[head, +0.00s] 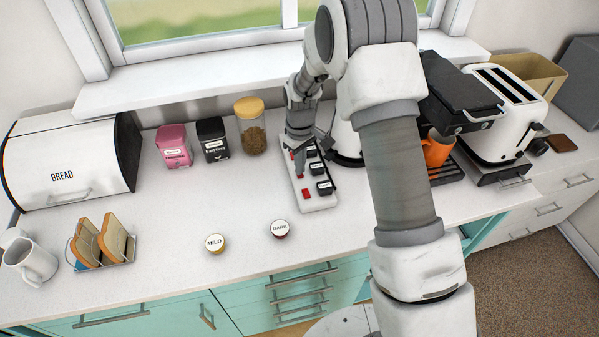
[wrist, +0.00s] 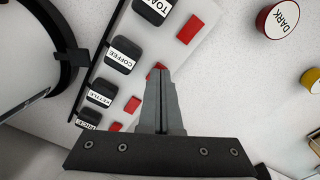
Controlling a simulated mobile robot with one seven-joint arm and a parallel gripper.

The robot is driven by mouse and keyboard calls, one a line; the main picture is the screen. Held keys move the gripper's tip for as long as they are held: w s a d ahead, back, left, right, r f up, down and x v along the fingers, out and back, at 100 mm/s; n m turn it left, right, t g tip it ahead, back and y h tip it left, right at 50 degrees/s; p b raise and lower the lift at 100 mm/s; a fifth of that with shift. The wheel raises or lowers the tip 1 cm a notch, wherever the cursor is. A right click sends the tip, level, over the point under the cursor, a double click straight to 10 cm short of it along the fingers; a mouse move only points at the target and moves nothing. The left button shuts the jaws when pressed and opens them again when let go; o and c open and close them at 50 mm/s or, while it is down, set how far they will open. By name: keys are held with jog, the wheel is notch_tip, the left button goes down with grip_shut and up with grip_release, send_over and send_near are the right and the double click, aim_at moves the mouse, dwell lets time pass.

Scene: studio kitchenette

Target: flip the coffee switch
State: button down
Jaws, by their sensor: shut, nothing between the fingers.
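A white power strip (head: 318,203) lies on the counter with a row of red switches beside black labelled plugs. In the wrist view the COFFEE plug (wrist: 122,54) sits between the plug labelled TOA… (wrist: 153,9) and the KETTLE plug (wrist: 101,93). The red switch beside the COFFEE plug (wrist: 152,71) is partly hidden behind my fingertips, and I cannot tell its position. My gripper (wrist: 163,72) is shut and empty, with its tips over that switch; contact is unclear. In the head view my gripper (head: 299,172) points down over the strip.
A DARK pod (head: 280,229) and a MILD pod (head: 215,243) lie on the counter in front. A glass jar (head: 250,135) stands left of the strip.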

jog(key=shift+f+b, duration=0.5)
jog(key=shift+f, duration=0.15)
jog(key=shift+r, duration=0.15)
jog(key=shift+r+p, duration=1.9)
jog(key=shift+r, duration=1.5)
